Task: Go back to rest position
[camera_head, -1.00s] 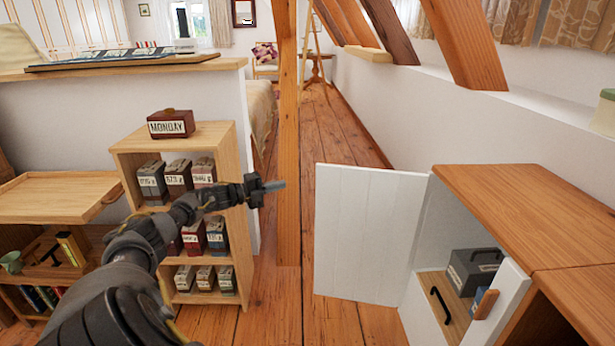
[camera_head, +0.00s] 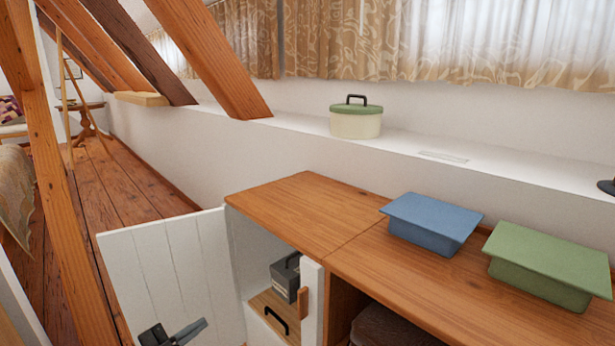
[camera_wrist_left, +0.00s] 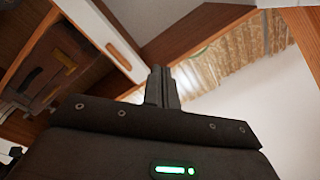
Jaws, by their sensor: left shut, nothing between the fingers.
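My left gripper (camera_head: 188,331) shows at the bottom edge of the head view, low in front of the open white cabinet door (camera_head: 170,265). In the left wrist view its two fingers (camera_wrist_left: 161,85) are together, with nothing between them. Most of the left arm is out of the frame. My right gripper is not in view.
The wooden-topped cabinet (camera_head: 300,212) stands open, with a grey box (camera_head: 286,272) inside. A blue box (camera_head: 432,222) and a green box (camera_head: 550,265) sit on the top. A lidded container (camera_head: 356,120) stands on the ledge. A timber post (camera_head: 55,190) rises at left.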

